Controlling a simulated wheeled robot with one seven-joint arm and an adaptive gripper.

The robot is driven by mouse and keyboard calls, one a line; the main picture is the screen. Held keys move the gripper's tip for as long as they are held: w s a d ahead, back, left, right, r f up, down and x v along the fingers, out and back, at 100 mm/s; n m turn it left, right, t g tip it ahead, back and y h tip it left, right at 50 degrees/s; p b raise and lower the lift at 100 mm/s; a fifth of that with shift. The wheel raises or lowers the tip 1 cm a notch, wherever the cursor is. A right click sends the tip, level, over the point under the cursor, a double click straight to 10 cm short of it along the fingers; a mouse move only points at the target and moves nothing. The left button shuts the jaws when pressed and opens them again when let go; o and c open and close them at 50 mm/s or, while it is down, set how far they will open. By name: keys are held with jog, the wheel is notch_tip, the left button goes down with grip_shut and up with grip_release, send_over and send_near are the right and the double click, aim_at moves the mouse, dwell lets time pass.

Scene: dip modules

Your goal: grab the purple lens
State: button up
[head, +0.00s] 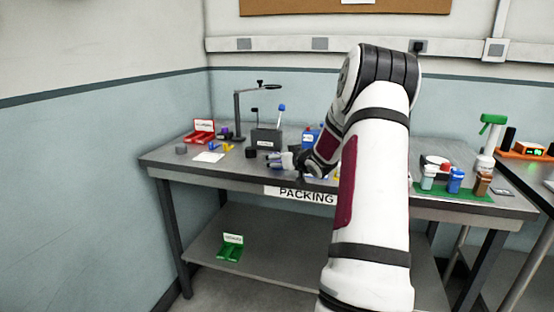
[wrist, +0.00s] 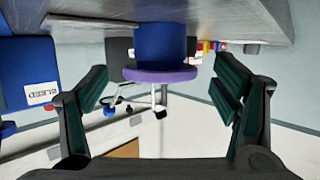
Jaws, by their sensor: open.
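The purple lens (wrist: 160,74) shows in the wrist view as a purple round rim joined to a blue cylinder, near the grey tabletop along the picture's upper edge. It appears between the two open fingers of my gripper (wrist: 164,90), with clear gaps on both sides and no finger touching it. In the head view my gripper (head: 291,161) is low over the front edge of the workbench (head: 180,162), partly hidden by my arm. I cannot clearly make out the lens there.
A dark holder (head: 266,138) stands behind my gripper, with a stand (head: 237,115) beside it. A red box (head: 199,135) is at the back left. A green mat (head: 470,192) with bottles lies at the right. A blue labelled box (wrist: 28,75) is left in the wrist view.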

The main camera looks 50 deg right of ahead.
jog(key=shift+c, duration=0.2)
jog(key=c, duration=1)
jog(key=shift+r, duration=0.1)
